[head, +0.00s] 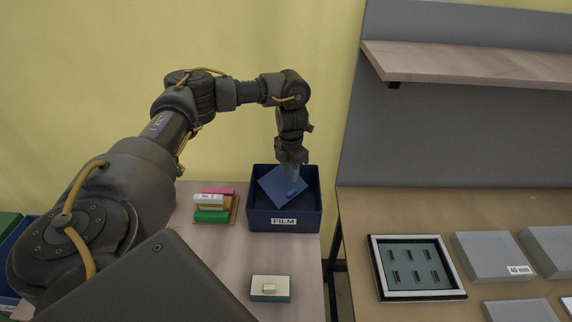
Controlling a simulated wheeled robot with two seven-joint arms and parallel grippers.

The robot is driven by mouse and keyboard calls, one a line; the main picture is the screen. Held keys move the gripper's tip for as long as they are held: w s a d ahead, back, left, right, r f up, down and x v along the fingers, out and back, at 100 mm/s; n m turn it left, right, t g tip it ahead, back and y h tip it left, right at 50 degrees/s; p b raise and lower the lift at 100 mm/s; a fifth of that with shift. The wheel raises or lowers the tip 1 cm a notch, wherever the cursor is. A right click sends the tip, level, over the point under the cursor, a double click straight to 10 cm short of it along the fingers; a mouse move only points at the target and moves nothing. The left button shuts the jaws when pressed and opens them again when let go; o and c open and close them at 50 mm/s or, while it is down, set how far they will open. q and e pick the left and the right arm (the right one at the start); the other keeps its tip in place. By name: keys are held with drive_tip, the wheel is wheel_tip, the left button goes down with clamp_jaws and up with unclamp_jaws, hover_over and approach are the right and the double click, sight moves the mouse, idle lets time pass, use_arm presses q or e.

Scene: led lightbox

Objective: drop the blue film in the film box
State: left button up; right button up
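The blue film (282,187) is a flat blue sheet with a small raised tab. It is tilted, at the mouth of the film box (307,222), a dark blue open box labelled FILM on the left-hand table. My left gripper (294,177) points down over the box, right at the film and its tab. The fingertips are small and partly hidden, and they appear closed on the film's tab. I cannot tell whether the film touches the box inside. My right gripper is not in the head view.
Stacked coloured blocks (213,206) stand left of the box. A small white-topped block (270,287) lies in front. A framed panel (416,267) and several grey boxes (490,256) lie on the right table. A wooden shelf (470,64) overhangs it. A gap separates the tables.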

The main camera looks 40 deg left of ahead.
use_arm(q)
drive_tip(key=shift+o, duration=0.7)
drive_tip(key=shift+s+a, duration=0.1)
wheel_tip(320, 180, up, 11)
drive_tip(key=shift+s, duration=0.2)
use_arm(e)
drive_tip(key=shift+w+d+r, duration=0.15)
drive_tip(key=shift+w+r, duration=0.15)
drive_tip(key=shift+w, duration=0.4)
use_arm(q)
drive_tip(key=shift+a, duration=0.1)
